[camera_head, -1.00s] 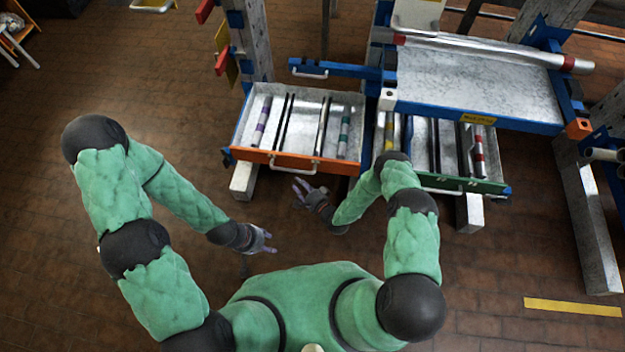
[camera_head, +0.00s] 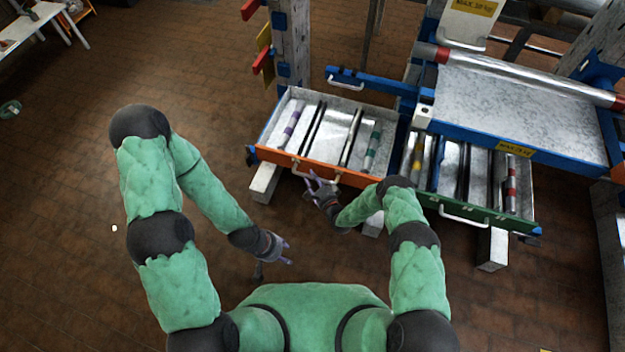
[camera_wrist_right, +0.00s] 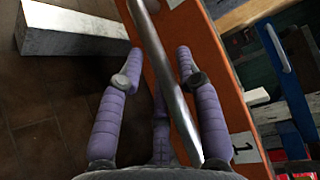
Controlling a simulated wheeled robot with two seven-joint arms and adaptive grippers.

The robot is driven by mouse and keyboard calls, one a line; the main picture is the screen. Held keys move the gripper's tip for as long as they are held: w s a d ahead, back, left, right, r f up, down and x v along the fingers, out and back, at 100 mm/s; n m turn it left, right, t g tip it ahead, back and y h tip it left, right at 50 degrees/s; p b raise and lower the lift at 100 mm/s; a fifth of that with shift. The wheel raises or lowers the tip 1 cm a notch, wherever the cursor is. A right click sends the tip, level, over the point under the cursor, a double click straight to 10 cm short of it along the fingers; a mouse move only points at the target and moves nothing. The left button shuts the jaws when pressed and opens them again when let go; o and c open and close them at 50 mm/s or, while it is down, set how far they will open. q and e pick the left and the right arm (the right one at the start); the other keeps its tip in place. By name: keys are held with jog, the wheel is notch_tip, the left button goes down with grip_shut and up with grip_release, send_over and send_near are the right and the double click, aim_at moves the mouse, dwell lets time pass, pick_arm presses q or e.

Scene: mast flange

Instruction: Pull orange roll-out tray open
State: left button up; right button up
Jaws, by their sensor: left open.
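The orange roll-out tray (camera_head: 270,156) sticks out from the rack at the centre of the head view, its orange front facing me. Its silver bar handle (camera_wrist_right: 160,60) runs lengthwise through the right wrist view, in front of the orange panel (camera_wrist_right: 212,62). My right gripper (camera_head: 313,180) is at this handle in the head view. In the wrist view its purple fingers (camera_wrist_right: 157,75) are spread, with the bar between them and not clamped. Contact cannot be told. My left gripper (camera_head: 285,255) is open and empty, lower, over the floor and away from the tray.
A green-fronted tray (camera_head: 470,208) is also out, just right of the orange one. Both hold several banded rods. A blue-edged shelf (camera_head: 520,110) stands above the green tray. A pale block (camera_head: 265,184) lies below the orange tray's left end.

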pick_arm(q)
jog(key=shift+f, duration=0.1)
pick_arm(e)
jog(key=shift+w+a, duration=0.2)
jog(key=shift+w, duration=0.05)
grip_shut()
jog(key=shift+s, duration=0.1)
